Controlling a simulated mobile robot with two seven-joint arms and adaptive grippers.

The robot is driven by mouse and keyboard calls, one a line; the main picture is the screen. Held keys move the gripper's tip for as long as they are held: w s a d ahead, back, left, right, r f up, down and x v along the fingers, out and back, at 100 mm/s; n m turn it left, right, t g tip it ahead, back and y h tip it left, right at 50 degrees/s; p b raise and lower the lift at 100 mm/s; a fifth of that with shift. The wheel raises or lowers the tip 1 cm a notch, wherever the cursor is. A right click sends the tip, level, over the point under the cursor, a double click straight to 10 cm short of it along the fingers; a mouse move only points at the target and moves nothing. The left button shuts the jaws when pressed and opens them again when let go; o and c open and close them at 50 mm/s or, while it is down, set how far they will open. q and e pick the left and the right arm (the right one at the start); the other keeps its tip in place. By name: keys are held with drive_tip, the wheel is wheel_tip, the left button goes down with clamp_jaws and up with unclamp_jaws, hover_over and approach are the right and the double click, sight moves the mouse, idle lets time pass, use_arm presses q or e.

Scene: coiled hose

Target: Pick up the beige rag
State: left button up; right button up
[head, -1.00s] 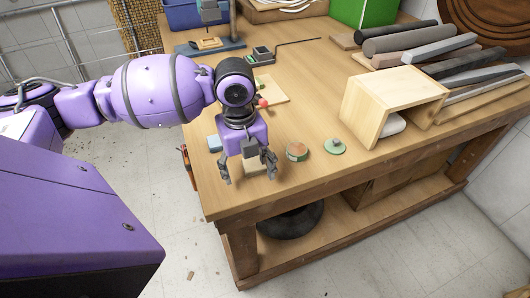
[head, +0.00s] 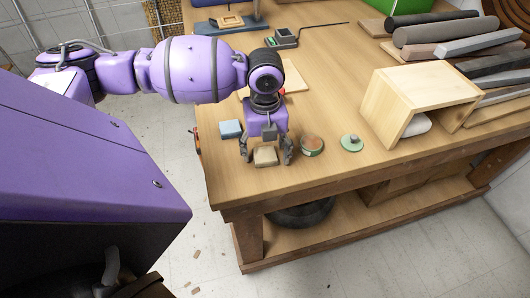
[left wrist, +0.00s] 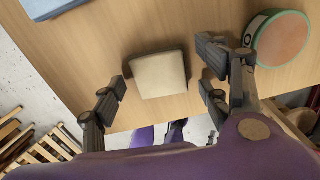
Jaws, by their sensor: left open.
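The beige rag (head: 265,156) is a small folded square lying flat on the workbench near its front edge. My left gripper (head: 266,153) is open above it, pointing down, with a finger on either side of the rag in the head view. In the left wrist view the rag (left wrist: 159,74) lies between and a little beyond the open fingers (left wrist: 160,92), with gaps on both sides and no visible contact. My right gripper is not in view.
A round green-rimmed tin (head: 312,145) stands close to the right finger. A blue folded cloth (head: 231,128) lies to the left. A green lidded piece (head: 351,143) and an open wooden box (head: 420,105) are further right. The workbench's front edge (head: 300,187) is near.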

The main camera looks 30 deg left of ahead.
sight(266, 156)
use_arm(q)
drive_tip(key=c, duration=1.1)
drive_tip(key=shift+c, duration=0.2)
drive_tip(key=shift+r, duration=0.35)
drive_tip(key=r, duration=0.3)
drive_tip(key=shift+s+d+r, duration=0.2)
drive_tip(key=shift+s+d, duration=0.05)
drive_tip(key=s+d+r+p, duration=0.1)
drive_tip(key=s+d+r, duration=0.7)
drive_tip(key=s+r, duration=0.1)
drive_tip(key=shift+s+d, duration=0.25)
drive_tip(key=shift+s, duration=0.4)
drive_tip(key=o, duration=0.3)
drive_tip(key=shift+c, duration=1.4)
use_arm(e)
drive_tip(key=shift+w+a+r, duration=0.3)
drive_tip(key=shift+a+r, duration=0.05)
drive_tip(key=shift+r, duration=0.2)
